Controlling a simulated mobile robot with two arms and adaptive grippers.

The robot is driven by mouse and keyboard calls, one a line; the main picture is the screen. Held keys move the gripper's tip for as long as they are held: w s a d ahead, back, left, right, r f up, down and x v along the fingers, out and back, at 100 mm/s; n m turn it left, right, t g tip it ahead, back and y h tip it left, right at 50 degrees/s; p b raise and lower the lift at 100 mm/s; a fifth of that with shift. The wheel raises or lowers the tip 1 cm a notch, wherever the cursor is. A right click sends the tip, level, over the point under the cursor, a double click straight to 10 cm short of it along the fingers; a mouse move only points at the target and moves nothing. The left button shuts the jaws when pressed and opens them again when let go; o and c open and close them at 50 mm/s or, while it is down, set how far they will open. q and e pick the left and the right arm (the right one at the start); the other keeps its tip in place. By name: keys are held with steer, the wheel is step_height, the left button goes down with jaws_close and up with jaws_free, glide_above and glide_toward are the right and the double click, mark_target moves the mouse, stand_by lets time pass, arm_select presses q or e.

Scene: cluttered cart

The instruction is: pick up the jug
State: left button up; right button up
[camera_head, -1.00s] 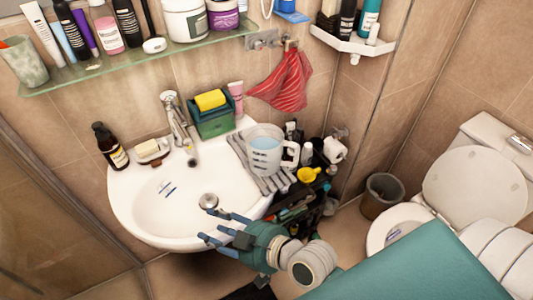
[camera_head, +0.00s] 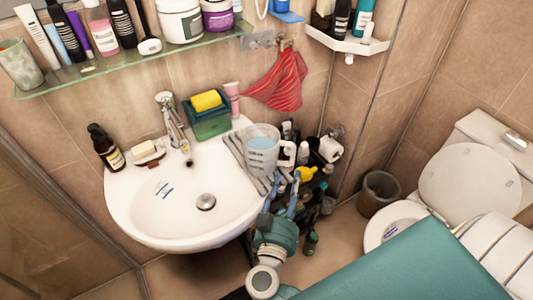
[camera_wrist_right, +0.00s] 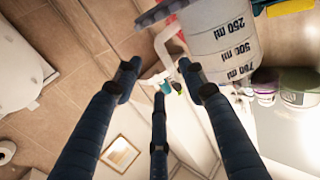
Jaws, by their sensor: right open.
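The jug (camera_head: 261,150) is a clear measuring jug with pale blue contents. It stands upright on a grey striped cloth (camera_head: 238,152) at the right end of the sink, its handle towards the right. My right gripper (camera_head: 283,187) is open and empty, just in front of and below the jug, with its fingers pointing up at it. In the right wrist view the jug (camera_wrist_right: 222,38), with its "ml" marks, is at the top, beyond the open fingers of the gripper (camera_wrist_right: 160,75). The handle shows left of the jug body. My left gripper is in neither view.
A yellow item (camera_head: 305,173) and several bottles crowd a dark cart right of the jug. A green sponge holder (camera_head: 210,125) and pink tube (camera_head: 232,100) stand behind it. A red cloth (camera_head: 277,80) hangs above. The sink basin (camera_head: 180,210) is clear.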

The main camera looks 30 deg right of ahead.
mark_target(294, 160)
steer(key=p+x, duration=0.1)
steer(key=x, duration=0.8)
steer(key=shift+w+d+p, duration=0.15)
steer(key=shift+w+p, duration=0.15)
steer(key=shift+w, duration=0.1)
jaws_close()
steer(key=shift+r, duration=0.1)
